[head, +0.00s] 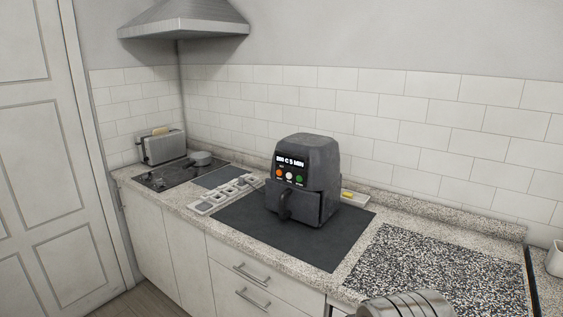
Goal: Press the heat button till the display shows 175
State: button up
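A dark grey air fryer (318,185) stands upright on a black mat (310,245) on the counter. Its front faces left and toward me, with a handle (285,206) low on it. The lit display (290,161) shows small white characters that seem to read 200 C 5 MIN, though the first digits are blurred. Below it are an orange button (278,179), a white button (289,181) and a green button (299,180). Their labels are too small to read, so I cannot tell which is heat. My gripper is not in view.
A toaster (162,146) and a dark hob (165,178) with a small pan (199,159) are at the left. A light compartment tray (226,193) lies left of the fryer. A speckled mat (440,275) lies bare at the right. A ridged grey metal part shows at the bottom edge.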

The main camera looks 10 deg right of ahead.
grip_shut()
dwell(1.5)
